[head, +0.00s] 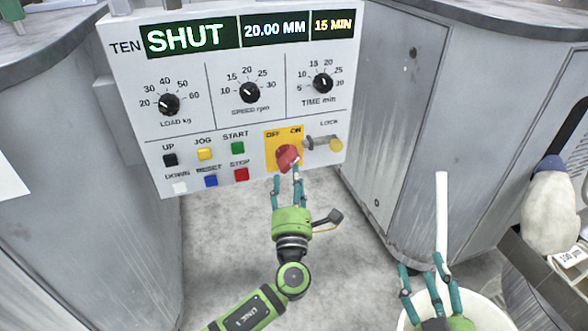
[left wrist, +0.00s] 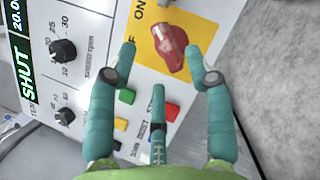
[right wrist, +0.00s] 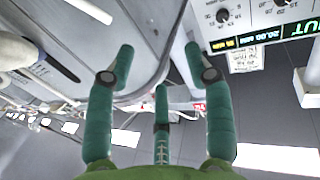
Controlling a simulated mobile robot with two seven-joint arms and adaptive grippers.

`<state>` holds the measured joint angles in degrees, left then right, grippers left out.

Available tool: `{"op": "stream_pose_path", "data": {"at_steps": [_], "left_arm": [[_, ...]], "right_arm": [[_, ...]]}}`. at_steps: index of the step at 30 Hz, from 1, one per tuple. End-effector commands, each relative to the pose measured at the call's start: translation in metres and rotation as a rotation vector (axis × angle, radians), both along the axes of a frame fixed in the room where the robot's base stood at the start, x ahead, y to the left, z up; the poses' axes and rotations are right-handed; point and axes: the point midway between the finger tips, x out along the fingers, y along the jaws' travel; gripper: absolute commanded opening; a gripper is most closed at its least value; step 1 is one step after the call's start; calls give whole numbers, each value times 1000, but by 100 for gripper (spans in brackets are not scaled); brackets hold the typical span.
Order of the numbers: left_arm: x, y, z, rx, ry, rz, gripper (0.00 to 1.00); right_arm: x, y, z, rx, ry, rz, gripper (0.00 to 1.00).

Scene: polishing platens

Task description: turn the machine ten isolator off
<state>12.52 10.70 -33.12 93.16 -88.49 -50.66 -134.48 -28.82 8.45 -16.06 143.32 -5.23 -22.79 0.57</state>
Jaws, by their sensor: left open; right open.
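The machine ten panel (head: 225,110) is labelled TEN and its display reads SHUT, 20.00 MM, 15 MIN. The red isolator handle (head: 288,157) sits on a yellow plate (head: 270,148) marked OFF and ON at the panel's lower right. In the left wrist view the red handle (left wrist: 170,46) lies ahead between my fingertips. My left gripper (head: 285,184) is open just below the handle; I cannot tell whether a finger touches it. My right gripper (head: 426,272) is open and empty at the lower right, away from the panel.
A lock with a yellow end (head: 335,144) sits right of the isolator. Buttons, including the red STOP (head: 241,174), are to its left. Grey machine cabinets (head: 395,110) flank the panel. A white tub (head: 490,312) stands near my right gripper. The floor below the panel is clear.

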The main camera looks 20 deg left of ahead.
Motion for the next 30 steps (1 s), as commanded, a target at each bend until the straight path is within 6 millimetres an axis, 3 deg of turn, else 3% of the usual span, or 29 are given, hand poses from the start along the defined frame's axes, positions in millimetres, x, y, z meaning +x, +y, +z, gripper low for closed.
{"op": "stream_pose_path", "data": {"at_steps": [9,15,27,28,30], "left_arm": [[39,12,10,-3,0,0,52],[53,17,14,-4,3,-1,52],[57,18,16,-5,4,-2,52],[57,18,16,-5,4,-2,44],[57,18,16,-5,4,-2,16]], "right_arm": [[-12,14,53,75,-282,50,53],[-23,19,77,112,-409,72,53],[-28,20,86,124,-454,80,53],[-28,20,86,124,-454,80,53],[-28,20,86,124,-453,80,53]]}}
